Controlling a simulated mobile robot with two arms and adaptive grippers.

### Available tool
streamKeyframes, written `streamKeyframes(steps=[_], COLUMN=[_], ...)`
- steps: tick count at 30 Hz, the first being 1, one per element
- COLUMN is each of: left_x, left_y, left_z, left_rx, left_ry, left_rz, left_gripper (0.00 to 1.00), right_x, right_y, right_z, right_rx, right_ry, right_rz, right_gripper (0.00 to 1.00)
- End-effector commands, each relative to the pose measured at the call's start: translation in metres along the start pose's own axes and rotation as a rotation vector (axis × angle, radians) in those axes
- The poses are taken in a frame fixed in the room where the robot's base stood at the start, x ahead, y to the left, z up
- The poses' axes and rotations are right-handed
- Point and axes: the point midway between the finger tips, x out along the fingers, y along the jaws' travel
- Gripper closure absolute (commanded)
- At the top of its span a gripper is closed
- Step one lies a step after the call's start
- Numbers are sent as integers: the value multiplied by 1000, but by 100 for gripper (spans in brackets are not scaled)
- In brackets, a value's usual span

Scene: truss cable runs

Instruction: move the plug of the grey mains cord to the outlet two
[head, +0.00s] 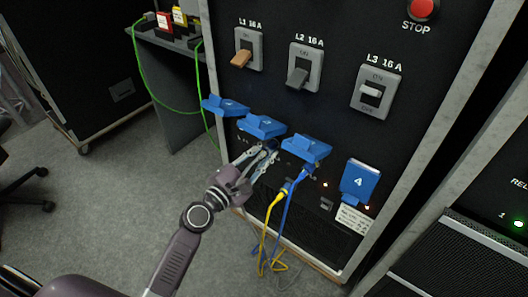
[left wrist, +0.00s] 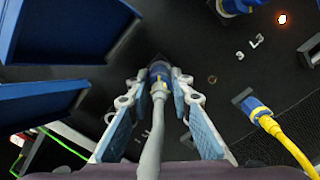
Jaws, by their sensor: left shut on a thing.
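My left gripper (head: 266,150) is just below the raised blue lid of outlet two (head: 262,126), close to the black panel. The grey cord (left wrist: 152,140) runs back from the plug between the fingers. The plug points at the panel; I cannot tell whether it sits in the outlet, whose opening is hidden. My right gripper is not in view.
Two more blue lids stand raised, the left one (head: 225,106) and the third (head: 306,148); lid four (head: 359,181) hangs down. Breaker switches (head: 304,68) are above.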

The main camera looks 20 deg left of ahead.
Motion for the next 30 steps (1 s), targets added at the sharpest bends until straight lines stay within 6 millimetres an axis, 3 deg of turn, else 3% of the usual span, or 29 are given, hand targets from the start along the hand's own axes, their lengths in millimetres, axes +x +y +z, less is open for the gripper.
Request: streamKeyframes(steps=[30], left_x=[3], left_y=[0], left_z=[0], left_rx=[0], left_ry=[0], left_rz=[0], left_gripper=[100], right_x=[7], right_y=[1], right_z=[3], right_rx=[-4], right_ry=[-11], right_rz=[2], right_gripper=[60])
